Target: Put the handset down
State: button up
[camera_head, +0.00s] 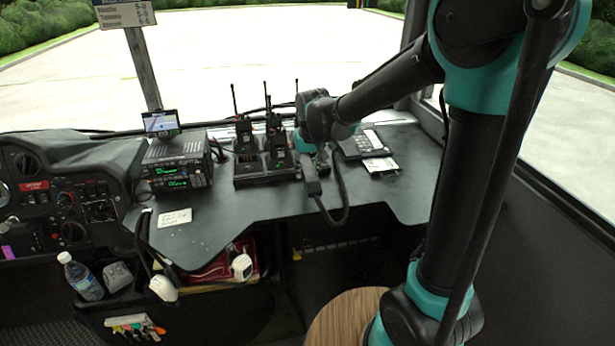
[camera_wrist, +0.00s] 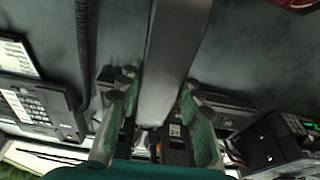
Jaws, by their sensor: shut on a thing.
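The handset (camera_head: 312,176) is a long dark grey piece under my gripper (camera_head: 316,150) in the head view. In the wrist view the handset (camera_wrist: 172,60) runs from the top edge down between the two green-padded fingers of my gripper (camera_wrist: 155,125), which are shut on it. It is held at the front side of the dash top, and its exact height is hard to tell. A dark cord hangs from it in a loop. The phone base (camera_head: 368,143) with its keypad sits just right of my gripper; it shows at left in the wrist view (camera_wrist: 35,105).
A charging dock (camera_head: 265,173) with several upright radios (camera_head: 277,146) stands close left of my gripper. Stacked radio units (camera_head: 178,162) stand farther left. A white card (camera_head: 381,166) lies before the phone base.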

aim_at(310, 172)
jog(key=shift+f, duration=1.4)
jog(key=shift+f, duration=0.3)
jog(key=o, duration=1.3)
jog(key=v, duration=1.2)
jog(key=shift+r, duration=0.35)
jog(key=s+d+f+m, duration=0.1)
jog(key=s+d+f, duration=0.4)
jog(key=d, duration=0.2)
jog(key=s+d+f+m+t, duration=0.1)
jog(key=s+d+f, duration=0.4)
jog(key=d, duration=0.3)
jog(key=s+d+f+m, duration=0.1)
jog(key=s+d+f, duration=0.5)
jog(key=d, duration=0.2)
jog(key=shift+s+f+h, duration=0.1)
jog(key=shift+s+h, duration=0.15)
jog(key=shift+h, duration=0.15)
